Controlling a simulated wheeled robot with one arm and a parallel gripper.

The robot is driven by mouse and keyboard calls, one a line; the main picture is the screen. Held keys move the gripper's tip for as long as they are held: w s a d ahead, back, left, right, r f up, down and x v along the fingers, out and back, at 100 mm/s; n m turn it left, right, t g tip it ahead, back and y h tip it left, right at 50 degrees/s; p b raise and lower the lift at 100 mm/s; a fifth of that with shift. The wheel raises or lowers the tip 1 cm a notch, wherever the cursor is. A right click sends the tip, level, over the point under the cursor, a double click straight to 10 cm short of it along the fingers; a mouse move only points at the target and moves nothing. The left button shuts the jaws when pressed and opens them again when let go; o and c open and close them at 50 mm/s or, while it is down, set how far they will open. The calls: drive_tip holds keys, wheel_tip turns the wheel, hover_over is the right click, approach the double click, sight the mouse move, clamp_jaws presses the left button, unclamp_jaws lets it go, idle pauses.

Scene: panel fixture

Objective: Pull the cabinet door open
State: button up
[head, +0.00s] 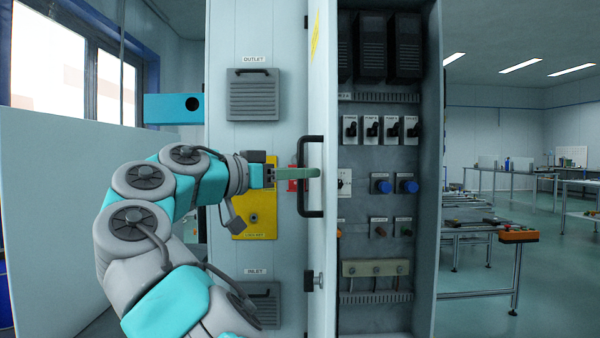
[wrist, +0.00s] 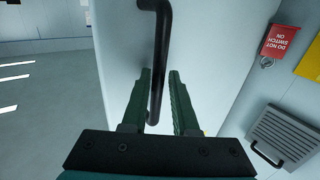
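The cabinet door (head: 322,75) stands swung out and shows nearly edge-on in the head view, with the cabinet inside (head: 377,220) open to view on its right. The door's black bar handle (head: 304,200) is on its left face. In the wrist view, the handle (wrist: 161,45) runs down between the green fingers. My gripper (head: 314,173) reaches the handle from the left at mid-height in the head view. The exact finger contact is partly hidden.
A yellow panel (head: 262,212) and vents (head: 253,95) are on the cabinet front left of the door. A red tag (wrist: 281,41) hangs near them. Workbenches (head: 480,225) stand at the right, with clear floor between. A pale partition (head: 60,220) is at the left.

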drive_tip(key=shift+o, duration=1.3)
drive_tip(key=shift+s, duration=0.1)
drive_tip(key=shift+a, duration=0.1)
drive_tip(key=v, duration=0.7)
drive_tip(key=shift+s+a, duration=0.15)
drive_tip(key=shift+a, duration=0.2)
